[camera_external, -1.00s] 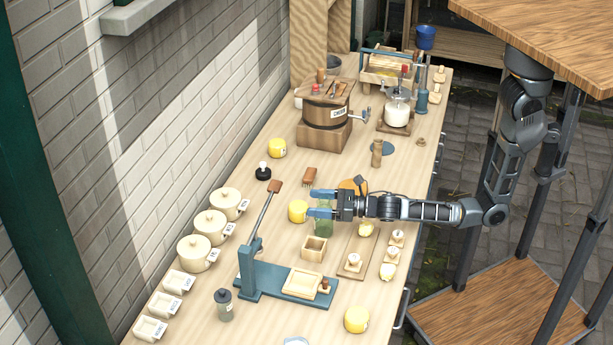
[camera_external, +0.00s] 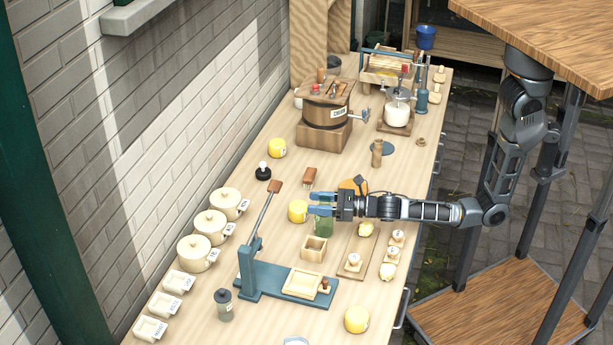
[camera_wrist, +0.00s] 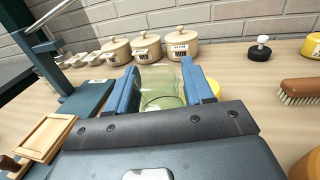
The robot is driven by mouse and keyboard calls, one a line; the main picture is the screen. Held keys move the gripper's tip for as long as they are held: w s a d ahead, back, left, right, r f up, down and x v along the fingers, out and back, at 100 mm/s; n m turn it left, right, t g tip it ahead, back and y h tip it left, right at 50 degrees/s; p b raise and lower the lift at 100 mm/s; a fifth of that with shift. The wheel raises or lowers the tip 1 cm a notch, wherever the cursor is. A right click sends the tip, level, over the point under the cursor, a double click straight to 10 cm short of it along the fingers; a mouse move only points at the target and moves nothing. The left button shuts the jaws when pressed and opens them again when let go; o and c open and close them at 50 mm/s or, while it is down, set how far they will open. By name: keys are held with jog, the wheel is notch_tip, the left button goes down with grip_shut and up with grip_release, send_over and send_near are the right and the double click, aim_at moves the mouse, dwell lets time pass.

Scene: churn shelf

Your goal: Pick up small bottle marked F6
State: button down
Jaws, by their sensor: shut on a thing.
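My gripper (camera_external: 321,204) is low over the middle of the bench, its blue fingers pointing left in the outside view. It is shut on a green glass bottle (camera_external: 323,224), which stands upright between the fingers. In the wrist view the translucent green bottle (camera_wrist: 161,88) sits between the two blue fingers (camera_wrist: 160,92). No marking on the bottle can be read from either view. I cannot tell whether its base still touches the bench. A second small bottle (camera_external: 224,307), grey-green with a dark cap, stands at the front left.
A blue lever press (camera_external: 249,272) stands to the front left, a small wooden box (camera_external: 314,248) just in front of the bottle. A yellow jar (camera_external: 297,211) is close beyond the fingers. Lidded pots (camera_external: 198,254) line the wall. A wooden churn (camera_external: 326,115) stands farther back.

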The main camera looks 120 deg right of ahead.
jog(key=shift+r, duration=0.15)
jog(key=r, duration=0.1)
jog(key=r+p, duration=0.1)
jog(key=r, duration=0.1)
jog(key=r+p, duration=0.1)
jog(key=r, duration=0.1)
jog(key=shift+s+d, duration=0.35)
jog(key=s+d+r+p, duration=0.2)
jog(key=s+d+r, duration=0.3)
jog(key=s+d, duration=0.2)
jog(key=shift+s+r, duration=0.25)
jog(key=shift+r, duration=0.1)
